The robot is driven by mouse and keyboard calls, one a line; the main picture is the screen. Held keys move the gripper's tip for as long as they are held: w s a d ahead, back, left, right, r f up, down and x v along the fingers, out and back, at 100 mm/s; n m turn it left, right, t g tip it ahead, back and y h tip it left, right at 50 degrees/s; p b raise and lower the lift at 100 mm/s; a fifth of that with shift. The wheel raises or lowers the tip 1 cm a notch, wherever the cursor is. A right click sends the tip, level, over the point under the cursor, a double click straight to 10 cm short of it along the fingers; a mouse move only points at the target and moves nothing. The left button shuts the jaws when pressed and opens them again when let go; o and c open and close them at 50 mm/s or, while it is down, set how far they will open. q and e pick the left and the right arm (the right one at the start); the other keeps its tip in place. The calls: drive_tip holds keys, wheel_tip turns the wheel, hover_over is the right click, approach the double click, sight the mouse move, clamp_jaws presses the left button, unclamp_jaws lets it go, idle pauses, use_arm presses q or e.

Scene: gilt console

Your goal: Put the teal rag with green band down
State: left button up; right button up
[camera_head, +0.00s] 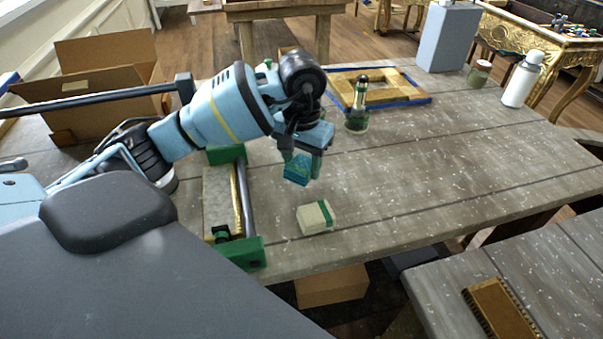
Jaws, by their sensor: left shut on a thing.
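The teal rag with green band (297,170) is a small folded block in the head view. My left gripper (301,155) points down and is shut on it, with the fingers at its upper part. The rag appears to be above the grey wooden table (420,175); I cannot tell the exact gap. A cream folded rag with a green band (313,218) lies on the table below and slightly right of the teal one. My right gripper is not in view.
A green-ended frame with a bar (245,205) stands left of the cream rag. Behind are a dark-topped green bottle (357,118) and a blue-edged wooden frame (415,97). A white spray can (522,82) and jar (479,75) stand far right. The table's right middle is clear.

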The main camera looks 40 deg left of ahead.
sight(302, 176)
use_arm(q)
drive_tip(key=shift+f, duration=1.8)
drive_tip(key=shift+f, duration=0.2)
drive_tip(key=o, duration=1)
drive_tip(key=shift+c, duration=0.2)
wheel_tip(302, 176, up, 12)
drive_tip(key=shift+r, duration=0.2)
